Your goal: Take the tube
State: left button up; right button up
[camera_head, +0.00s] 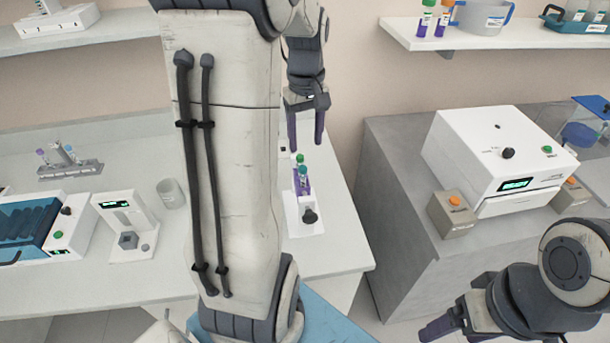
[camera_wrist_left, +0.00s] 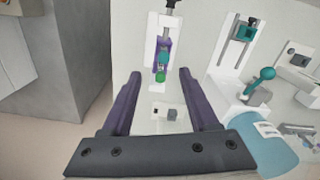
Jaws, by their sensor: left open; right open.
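Two capped tubes stand close together in a white stand (camera_head: 303,228) with a black knob at its front. One tube has a green cap (camera_head: 299,158) and the other a teal cap (camera_head: 303,170); purple shows below the caps. In the left wrist view the green cap (camera_wrist_left: 160,77) lies between the finger ends in the picture, with the teal cap (camera_wrist_left: 164,57) just beyond. My left gripper (camera_head: 306,145) is open and empty, pointing down just above and behind the tubes. My right gripper (camera_head: 446,327) is low at the right, far from the tubes, with its fingers partly visible.
A white box machine (camera_head: 500,155) stands on the grey counter at right, with small button boxes beside it. A scale-like device (camera_head: 127,222), a cup (camera_head: 171,193) and a blue rack machine (camera_head: 35,225) stand at left. A shelf (camera_head: 480,40) holds more tubes.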

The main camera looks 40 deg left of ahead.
aim_at(303, 167)
pick_arm(q)
notch_tip(303, 167, down, 4)
jog(key=shift+f, duration=0.25)
jog(key=shift+s+a+f+p, duration=0.15)
jog(key=shift+f+p, duration=0.45)
jog(key=shift+f, duration=0.75)
jog(key=shift+s+a+f+p, duration=0.1)
jog(key=shift+f+p, duration=0.45)
jog(key=shift+f, duration=0.75)
grip_shut()
